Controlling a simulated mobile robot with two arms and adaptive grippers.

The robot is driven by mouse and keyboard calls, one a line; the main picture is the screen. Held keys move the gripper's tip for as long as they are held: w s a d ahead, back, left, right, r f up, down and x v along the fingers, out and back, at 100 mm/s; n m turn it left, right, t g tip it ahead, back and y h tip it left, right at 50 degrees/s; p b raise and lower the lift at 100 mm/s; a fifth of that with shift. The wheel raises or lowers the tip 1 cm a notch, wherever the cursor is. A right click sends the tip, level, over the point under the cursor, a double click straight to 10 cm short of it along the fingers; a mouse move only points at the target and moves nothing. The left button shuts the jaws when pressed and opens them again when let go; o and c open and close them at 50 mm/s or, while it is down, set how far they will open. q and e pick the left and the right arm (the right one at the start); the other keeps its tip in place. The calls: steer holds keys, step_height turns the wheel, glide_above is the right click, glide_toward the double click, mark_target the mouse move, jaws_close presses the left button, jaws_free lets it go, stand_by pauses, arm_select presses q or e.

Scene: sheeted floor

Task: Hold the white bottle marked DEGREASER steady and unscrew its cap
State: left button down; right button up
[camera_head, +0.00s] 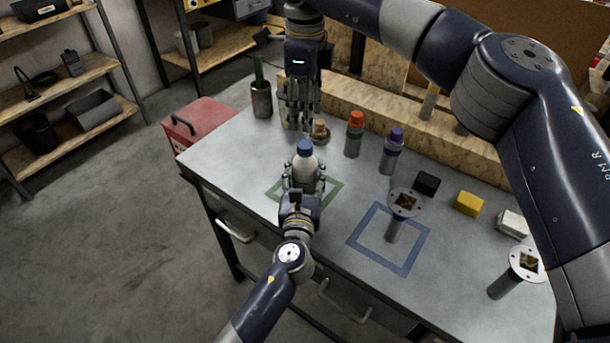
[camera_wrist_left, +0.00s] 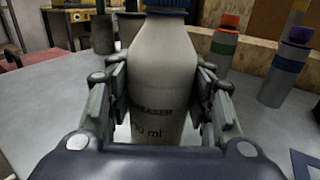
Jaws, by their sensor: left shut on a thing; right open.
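The white bottle (camera_head: 305,172) with a blue cap (camera_head: 304,147) stands upright at the green square outline (camera_head: 334,187) on the table. In the left wrist view the bottle (camera_wrist_left: 160,75) fills the middle, and part of its dark label ending in "EASER" shows. My left gripper (camera_head: 304,183) is shut on the bottle's body, a finger on each side. My right gripper (camera_head: 299,118) is open, pointing down behind and above the cap, apart from it. The cap's top is cut off in the left wrist view, where its lower edge (camera_wrist_left: 168,12) shows.
An orange-capped bottle (camera_head: 354,136) and a purple-capped bottle (camera_head: 391,153) stand right of the white bottle. A blue square outline (camera_head: 408,268), a black block (camera_head: 427,183) and a yellow block (camera_head: 468,204) lie right. A red toolbox (camera_head: 206,122) is beyond the left edge.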

mark_target(305, 144)
steer(key=m, duration=0.4)
steer(key=shift+m, duration=0.3)
steer(key=m, duration=0.4)
steer(key=shift+m, duration=0.4)
steer(key=m, duration=0.4)
steer(key=shift+m, duration=0.4)
steer(key=m, duration=1.7)
steer(key=shift+m, duration=0.4)
steer(key=m, duration=0.3)
steer(key=shift+m, duration=0.4)
steer(key=shift+f, duration=4)
